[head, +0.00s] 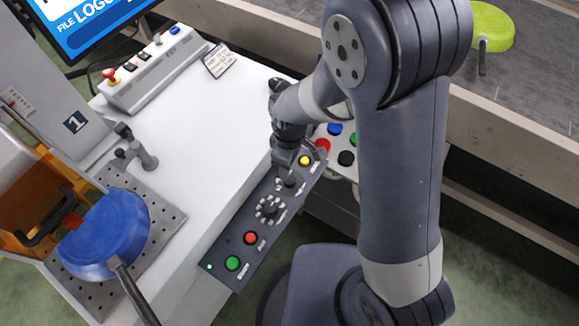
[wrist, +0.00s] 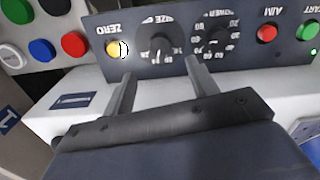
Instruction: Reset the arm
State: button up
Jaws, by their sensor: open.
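My gripper (head: 288,170) is open and empty above the dark control panel (head: 222,250). In the wrist view my gripper (wrist: 163,58) has its fingers spread, with the SIZE knob (wrist: 158,45) just beyond and between the tips. I cannot tell whether they touch it. The panel also carries a yellow ZERO button (wrist: 116,49), a POWER knob (wrist: 214,38), a red AIM button (wrist: 267,32) and a green START button (wrist: 309,28). In the head view my arm hides part of the panel's upper end.
A blue pan (head: 112,228) lies on a perforated plate (head: 170,218) at the left, its handle toward the front. A lime-green pan (head: 490,25) lies on the conveyor (head: 540,75). A switch box (head: 155,65) stands at the back. The white table middle (head: 215,125) is clear.

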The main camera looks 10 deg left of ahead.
aim_at(289, 179)
jog(key=shift+r, duration=0.65)
jog(key=shift+f, duration=0.15)
notch_tip(289, 179, down, 11)
jog(key=shift+r, duration=0.15)
dwell(0.5)
